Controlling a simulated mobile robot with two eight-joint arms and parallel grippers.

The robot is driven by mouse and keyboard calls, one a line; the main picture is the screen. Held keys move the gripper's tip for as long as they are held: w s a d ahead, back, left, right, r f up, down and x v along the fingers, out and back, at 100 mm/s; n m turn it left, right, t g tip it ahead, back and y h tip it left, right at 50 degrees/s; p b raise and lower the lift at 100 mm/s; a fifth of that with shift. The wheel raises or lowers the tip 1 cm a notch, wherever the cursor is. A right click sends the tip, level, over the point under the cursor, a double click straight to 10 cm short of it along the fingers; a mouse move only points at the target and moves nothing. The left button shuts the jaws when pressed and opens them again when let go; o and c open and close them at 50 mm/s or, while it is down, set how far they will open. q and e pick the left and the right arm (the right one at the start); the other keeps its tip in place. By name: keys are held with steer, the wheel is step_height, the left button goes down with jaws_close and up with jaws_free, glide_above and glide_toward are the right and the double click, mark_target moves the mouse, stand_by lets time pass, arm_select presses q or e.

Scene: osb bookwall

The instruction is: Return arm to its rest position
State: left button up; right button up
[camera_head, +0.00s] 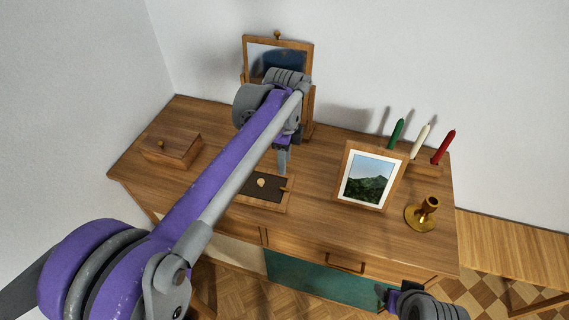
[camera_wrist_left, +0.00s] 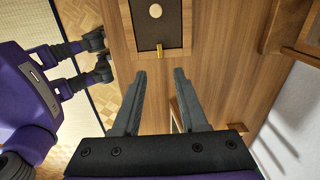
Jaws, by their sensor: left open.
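My left arm reaches from the lower left across the wooden dresser (camera_head: 330,231) in the head view. My left gripper (camera_head: 283,168) points down above the dresser top, just behind a small tray (camera_head: 290,205) with a dark inlay and a pale round piece. In the left wrist view, the left gripper (camera_wrist_left: 160,75) is open with nothing between its fingers, and the tray (camera_wrist_left: 180,52) lies beyond the fingertips. Part of my right arm shows at the bottom right of the head view, with its gripper (camera_head: 385,298) in front of the dresser; its jaw state is unclear.
A mirror (camera_head: 262,42) stands behind the left wrist. A wooden box (camera_head: 172,148) sits at the left. A framed landscape picture (camera_head: 368,180), a brass candlestick (camera_head: 421,214) and green, white and red candles (camera_head: 444,147) stand at the right. The dresser's front left is clear.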

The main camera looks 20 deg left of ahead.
stand_by(0.4)
arm_select(q)
steer(key=s+a+f+n+t+p, duration=0.1)
steer(key=s+a+n+t+p, duration=0.1)
steer(key=s+n, duration=0.7)
steer(key=s+a+f+n+t+p, duration=0.2)
steer(key=s+n+t+p, duration=0.1)
steer(key=s+n, duration=0.6)
steer(key=s, duration=0.3)
steer(key=shift+s, duration=0.35)
